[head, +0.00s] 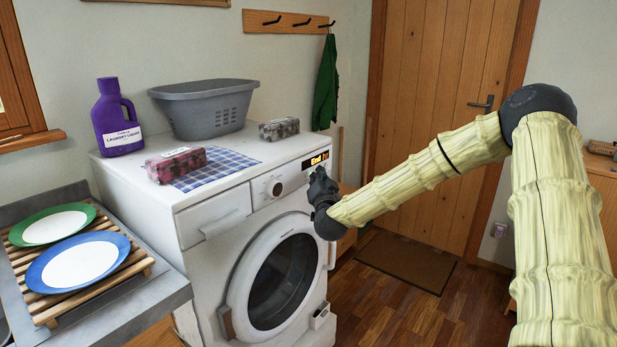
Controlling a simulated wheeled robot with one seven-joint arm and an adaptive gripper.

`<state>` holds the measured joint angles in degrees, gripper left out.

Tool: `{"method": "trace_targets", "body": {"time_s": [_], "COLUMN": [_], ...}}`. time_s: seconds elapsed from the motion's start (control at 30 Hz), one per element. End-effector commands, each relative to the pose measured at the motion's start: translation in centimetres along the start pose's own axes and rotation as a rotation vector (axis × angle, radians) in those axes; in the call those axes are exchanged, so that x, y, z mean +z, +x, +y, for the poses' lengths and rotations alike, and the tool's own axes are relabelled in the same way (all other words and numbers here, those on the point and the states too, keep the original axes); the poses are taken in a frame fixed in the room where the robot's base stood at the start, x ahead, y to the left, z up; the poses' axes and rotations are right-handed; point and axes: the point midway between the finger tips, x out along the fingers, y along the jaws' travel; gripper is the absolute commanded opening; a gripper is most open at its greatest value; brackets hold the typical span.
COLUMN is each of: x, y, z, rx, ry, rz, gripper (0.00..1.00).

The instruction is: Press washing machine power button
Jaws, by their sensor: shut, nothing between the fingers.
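The white washing machine (190,265) stands in the middle of the head view, with its round door (284,280) shut. Its control panel has a round dial (277,188) and a lit display (318,161) that seems to read "End". My gripper (318,188) is shut and empty, in front of the panel just below the display. It hides part of the panel's right side. I cannot make out the power button, nor whether the gripper touches the panel.
On the machine's top are a purple laundry liquid bottle (117,122), a grey basket (205,108), a checked cloth (217,167), a red package (176,165) and a grey package (279,129). A counter with plates (80,264) adjoins at left.

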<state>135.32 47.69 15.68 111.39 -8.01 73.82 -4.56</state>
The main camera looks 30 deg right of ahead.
Motion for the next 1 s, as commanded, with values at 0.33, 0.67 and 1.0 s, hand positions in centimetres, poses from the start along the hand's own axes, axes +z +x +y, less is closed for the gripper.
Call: {"method": "trace_targets", "body": {"time_s": [0.33, 0.67, 1.0], "x": [0.31, 0.36, 0.48], "y": [0.4, 0.46, 0.65], "z": [-0.37, -0.41, -0.54], "rx": [0.0, 0.0, 0.0], "ry": [0.0, 0.0, 0.0], "rz": [0.0, 0.0, 0.0], "gripper": [0.0, 0.0, 0.0]}}
